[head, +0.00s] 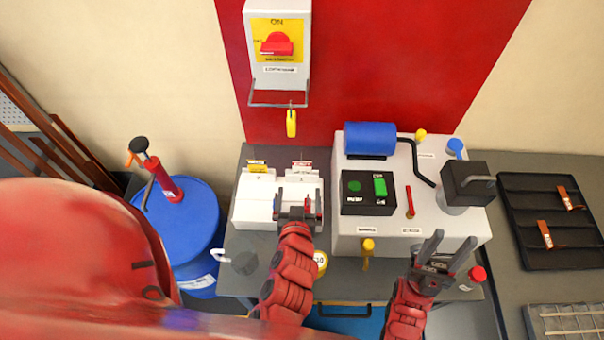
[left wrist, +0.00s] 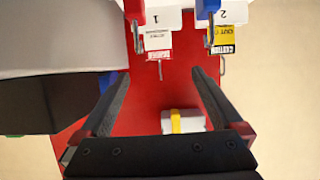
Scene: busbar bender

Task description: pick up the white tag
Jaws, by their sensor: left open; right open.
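The white tag (head: 302,168) with a red band hangs at the back right of a white box (head: 250,205) in the head view. It also shows in the left wrist view (left wrist: 158,40), hanging by a hook under the number 1. A yellow tag (head: 257,167) hangs beside it, and shows at the upper right of the left wrist view (left wrist: 222,40). My left gripper (head: 299,203) is open over the box. In its wrist view, the white tag lies beyond and between the open fingers (left wrist: 160,74), not held. My right gripper (head: 446,250) is open and empty at the front right.
A white machine (head: 350,235) with a blue cylinder (head: 370,138) stands right of the box. A switch box (head: 278,75) with a yellow hanging item (head: 291,123) is on the red wall panel. A blue drum (head: 190,225) stands left. A black tray (head: 545,195) lies far right.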

